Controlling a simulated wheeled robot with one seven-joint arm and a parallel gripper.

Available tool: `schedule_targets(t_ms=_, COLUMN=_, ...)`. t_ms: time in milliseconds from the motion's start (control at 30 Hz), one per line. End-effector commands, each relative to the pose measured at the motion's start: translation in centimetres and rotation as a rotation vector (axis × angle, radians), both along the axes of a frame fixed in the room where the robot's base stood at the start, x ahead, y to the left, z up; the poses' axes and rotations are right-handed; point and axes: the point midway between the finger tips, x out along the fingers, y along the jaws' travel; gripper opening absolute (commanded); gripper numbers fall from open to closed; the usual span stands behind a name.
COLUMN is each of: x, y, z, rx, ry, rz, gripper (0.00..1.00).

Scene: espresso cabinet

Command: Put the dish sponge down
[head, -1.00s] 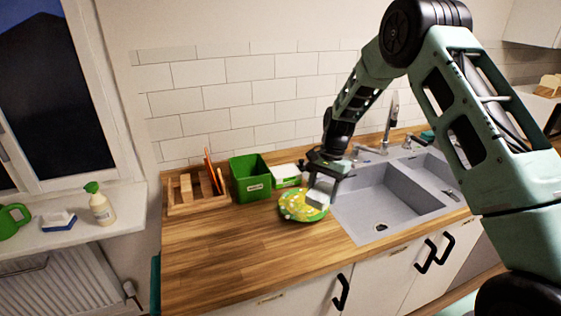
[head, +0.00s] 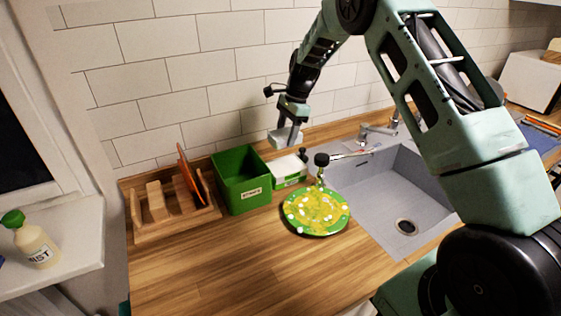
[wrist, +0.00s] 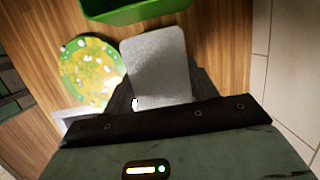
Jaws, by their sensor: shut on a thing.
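My gripper (head: 291,125) is shut on the dish sponge, a pale grey block (head: 284,138). It holds the sponge up in the air, in front of the tiled wall, and in the head view it appears above the white-and-green container (head: 289,170). In the wrist view the sponge (wrist: 158,65) fills the space between the fingers and shows its flat, light face. The green plate (head: 316,212), smeared with yellow and white bits, lies on the counter and also shows beside the sponge in the wrist view (wrist: 90,72).
A green box (head: 241,182) stands left of the white-and-green container. A wooden rack (head: 176,211) with an orange item is further left. The grey sink (head: 390,185) is at right, with a dark-headed utensil near its left edge. The wooden counter (head: 215,265) is clear in front.

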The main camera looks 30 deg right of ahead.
Motion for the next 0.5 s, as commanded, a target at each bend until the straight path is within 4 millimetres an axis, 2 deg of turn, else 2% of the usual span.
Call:
schedule_targets(t_ms=200, x=-0.1, y=0.0, z=-3.7, rx=0.001, ry=0.005, rz=0.0, gripper=0.33)
schedule_targets(t_ms=500, x=-0.2, y=0.0, z=-6.5, rx=0.001, ry=0.005, rz=0.0, gripper=0.33)
